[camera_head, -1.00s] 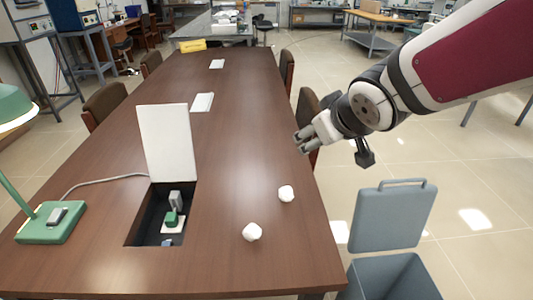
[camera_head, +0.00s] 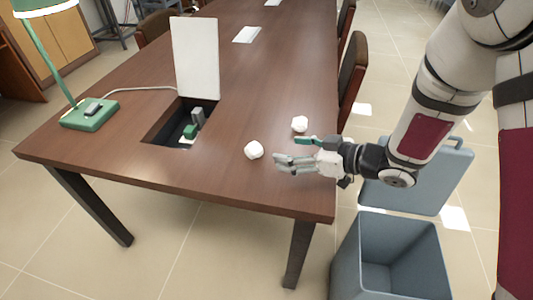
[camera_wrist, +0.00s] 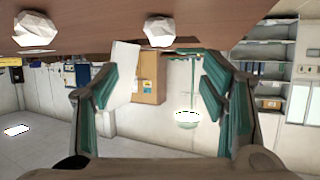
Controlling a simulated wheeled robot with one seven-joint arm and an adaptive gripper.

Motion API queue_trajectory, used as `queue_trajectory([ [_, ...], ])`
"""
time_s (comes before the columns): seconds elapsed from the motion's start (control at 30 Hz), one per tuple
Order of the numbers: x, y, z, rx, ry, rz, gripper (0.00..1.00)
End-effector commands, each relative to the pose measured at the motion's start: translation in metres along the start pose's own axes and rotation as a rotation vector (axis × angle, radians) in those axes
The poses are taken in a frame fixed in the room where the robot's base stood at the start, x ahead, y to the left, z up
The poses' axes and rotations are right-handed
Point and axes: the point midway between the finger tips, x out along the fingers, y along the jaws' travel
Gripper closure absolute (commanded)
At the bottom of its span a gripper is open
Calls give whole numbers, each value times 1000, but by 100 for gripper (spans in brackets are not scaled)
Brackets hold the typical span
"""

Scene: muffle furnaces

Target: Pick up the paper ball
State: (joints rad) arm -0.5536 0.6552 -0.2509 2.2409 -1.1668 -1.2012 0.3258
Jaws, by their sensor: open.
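Two white paper balls lie on the brown wooden table (camera_head: 130,145). The nearer paper ball (camera_head: 254,150) sits just left of my gripper; the farther paper ball (camera_head: 299,124) sits close behind it, nearer the right edge. In the wrist view, which looks upside down, one paper ball (camera_wrist: 159,31) hangs near the top middle and another (camera_wrist: 34,30) at the top left. My gripper (camera_head: 285,152) is open and empty near the table's right edge, its fingers pointing left. In the wrist view its green-lined fingers (camera_wrist: 160,90) are spread apart with no ball between them.
A grey bin (camera_head: 388,245) with its lid (camera_head: 425,178) open stands beside the table's right edge. An open hatch with a raised white panel (camera_head: 196,58) and a green lamp base (camera_head: 91,114) are on the table to the left.

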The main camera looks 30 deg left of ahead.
Motion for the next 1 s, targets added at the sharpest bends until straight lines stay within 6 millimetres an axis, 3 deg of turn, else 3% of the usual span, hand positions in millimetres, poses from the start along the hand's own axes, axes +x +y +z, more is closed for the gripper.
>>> queue_trajectory([
  [0.3,59,0,1,-2,-2,-1,34],
  [0.63,84,-1,-1,-1,-2,2,34],
  [1.0,126,-2,-3,-1,-3,3,34],
])
